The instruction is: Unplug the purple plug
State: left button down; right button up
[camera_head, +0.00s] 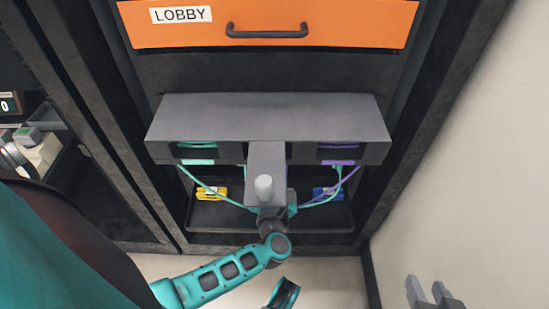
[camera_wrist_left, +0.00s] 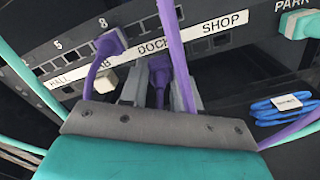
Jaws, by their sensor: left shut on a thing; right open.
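In the left wrist view my left gripper (camera_wrist_left: 160,90) is shut on a dark purple plug (camera_wrist_left: 159,70), just below the DOCK label on the patch panel (camera_wrist_left: 225,62). I cannot tell how deep this plug sits in its port. A second purple plug (camera_wrist_left: 108,44) is in the row above, near the number 8, with its cable hanging down. A purple cable (camera_wrist_left: 174,40) crosses in front of the label strip beside the held plug. In the head view the left fingers are hidden at the rack. My right gripper (camera_head: 432,292) is open and empty at the lower right.
A blue cable bundle (camera_wrist_left: 284,106) and yellow bundle (camera_head: 211,193) lie in the tray (camera_head: 235,218). An orange LOBBY drawer (camera_head: 350,22) is above.

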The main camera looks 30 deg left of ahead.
pick_arm(q)
jog(key=shift+s+d, duration=0.1)
jog(key=shift+s, duration=0.05)
jog(key=v, duration=0.2)
jog(key=shift+s+d+f, duration=0.1)
jog(key=shift+s+d, duration=0.1)
jog(key=shift+s, duration=0.1)
dwell(0.5)
